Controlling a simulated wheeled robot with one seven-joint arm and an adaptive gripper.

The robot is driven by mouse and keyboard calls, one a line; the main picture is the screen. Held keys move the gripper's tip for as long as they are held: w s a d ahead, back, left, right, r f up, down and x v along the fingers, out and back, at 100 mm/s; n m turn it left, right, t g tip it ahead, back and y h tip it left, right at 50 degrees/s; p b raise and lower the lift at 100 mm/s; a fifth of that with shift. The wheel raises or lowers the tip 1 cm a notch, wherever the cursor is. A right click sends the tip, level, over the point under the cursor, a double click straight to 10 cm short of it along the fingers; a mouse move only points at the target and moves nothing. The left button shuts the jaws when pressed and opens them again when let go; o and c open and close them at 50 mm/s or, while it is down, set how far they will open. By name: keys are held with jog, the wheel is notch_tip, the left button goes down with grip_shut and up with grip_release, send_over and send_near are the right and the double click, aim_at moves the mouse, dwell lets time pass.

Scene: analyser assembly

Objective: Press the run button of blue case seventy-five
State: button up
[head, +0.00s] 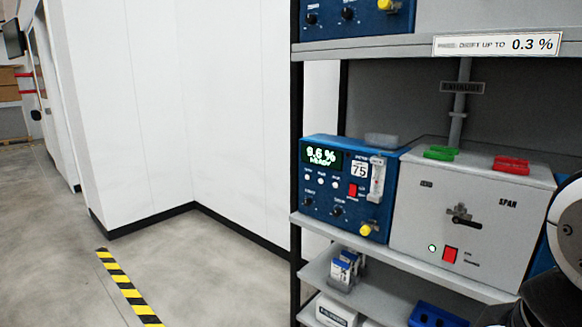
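The blue case seventy-five (322,215) stands on the middle shelf, its front facing me, with a "75" label (359,170). Its lit green display (321,156) seems to read "9.6 %" with a smaller line, perhaps "READY". Below the display is a row of three small white buttons (321,180); their labels are too small to read, so I cannot tell which is run. A red switch (352,189), two dark knobs (337,211) and a yellow knob (365,230) are also on the front. My gripper's fingers are not visible; only parts of my arm show at the right edge, in front of the shelf.
A grey box (412,213) marked "SPAN" stands close to the right, with green (441,153) and red (511,165) pieces on top. An upper shelf (390,45) overhangs the case. A black rack post (296,130) stands left.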

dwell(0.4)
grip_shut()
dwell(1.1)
